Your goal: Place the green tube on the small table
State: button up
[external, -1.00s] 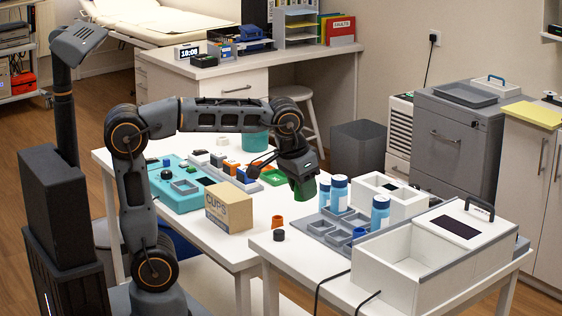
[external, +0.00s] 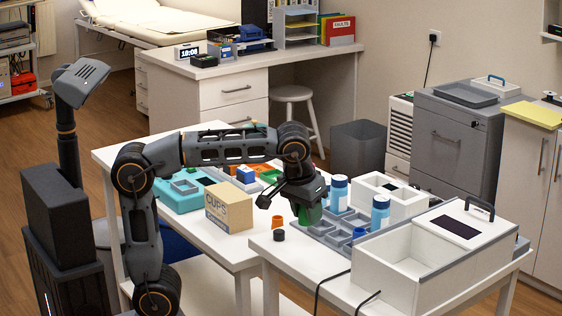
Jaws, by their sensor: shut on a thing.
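My gripper (external: 298,199) is shut on the green tube (external: 309,215). The tube hangs below the jaws, and its upper part is hidden by them. In the picture it is in front of the left end of the grey compartment tray (external: 320,237); I cannot tell whether it touches anything. The tray is on the nearer white table (external: 290,262), which seems to be the small table. Part of that table's top shows bare at its front left.
Two blue-and-white bottles (external: 380,213) stand at the tray. An open white box (external: 400,268) fills the table's right side. A black cap (external: 279,235) and an orange cup (external: 277,222) are left of the tray. A cardboard box (external: 229,207) stands on the longer table.

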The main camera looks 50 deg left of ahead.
aim_at(323, 249)
jog(key=shift+w+d+f+b, duration=0.2)
jog(key=shift+w+d+f, duration=0.1)
jog(key=shift+w+f, duration=0.55)
jog(key=shift+w+d+f+b, duration=0.15)
jog(key=shift+w+d+f, duration=0.15)
jog(key=shift+w+f, duration=0.5)
jog(key=shift+s+f+b, duration=0.1)
jog(key=shift+f+b, duration=0.6)
jog(key=shift+f, duration=1.2)
jog(key=shift+f, duration=0.15)
jog(key=o, duration=1)
jog(key=shift+c, duration=0.2)
jog(key=p+v, duration=0.3)
jog(key=v, duration=0.9)
jog(key=shift+p, duration=0.35)
